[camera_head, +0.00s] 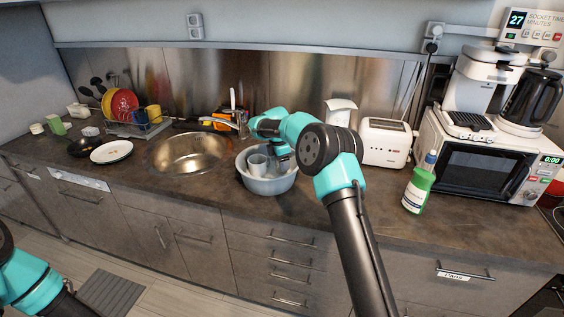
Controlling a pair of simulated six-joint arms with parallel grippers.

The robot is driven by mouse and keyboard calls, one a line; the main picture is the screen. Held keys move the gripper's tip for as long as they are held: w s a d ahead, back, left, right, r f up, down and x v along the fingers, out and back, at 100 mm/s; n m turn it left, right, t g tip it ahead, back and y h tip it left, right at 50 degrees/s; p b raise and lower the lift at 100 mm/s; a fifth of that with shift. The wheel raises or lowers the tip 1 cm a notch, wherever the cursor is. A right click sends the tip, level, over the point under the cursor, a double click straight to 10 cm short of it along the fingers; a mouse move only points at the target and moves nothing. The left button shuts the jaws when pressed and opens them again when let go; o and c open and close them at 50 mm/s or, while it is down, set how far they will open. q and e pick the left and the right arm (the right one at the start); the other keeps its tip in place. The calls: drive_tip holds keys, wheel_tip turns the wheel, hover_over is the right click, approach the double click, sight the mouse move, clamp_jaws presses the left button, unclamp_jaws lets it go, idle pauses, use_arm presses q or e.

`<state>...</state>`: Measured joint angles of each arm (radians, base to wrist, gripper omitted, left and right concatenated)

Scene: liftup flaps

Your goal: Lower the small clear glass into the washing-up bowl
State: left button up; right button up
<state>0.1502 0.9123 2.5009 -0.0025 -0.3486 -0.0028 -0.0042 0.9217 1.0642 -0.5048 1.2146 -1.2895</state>
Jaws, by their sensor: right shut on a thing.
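The washing-up bowl (268,186) is a pale grey-blue round tub on the dark worktop, right of the sink. A small pale, greyish glass (258,164) is upright at the bowl's opening, its lower part inside the rim. My right gripper (276,158) reaches over the bowl from the right and is shut on the glass. Its fingertips are partly hidden by the wrist, and I cannot tell whether the glass touches the bowl's bottom. My left arm shows only at the lower left corner; its gripper is out of view.
The metal sink (190,152) is left of the bowl, with a white plate (111,151) and dish rack (139,128) beyond. A toaster (386,142), a green bottle (418,187) and a microwave (487,167) stand to the right. The worktop in front of the toaster is clear.

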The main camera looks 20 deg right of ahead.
drive_tip(key=shift+f, duration=2.2)
idle(1.5)
drive_tip(key=o, duration=1.1)
drive_tip(key=shift+c, duration=0.2)
drive_tip(key=shift+r, duration=0.1)
wheel_tip(320, 180, up, 17)
drive_tip(key=a, duration=0.2)
drive_tip(key=shift+w+a, duration=0.1)
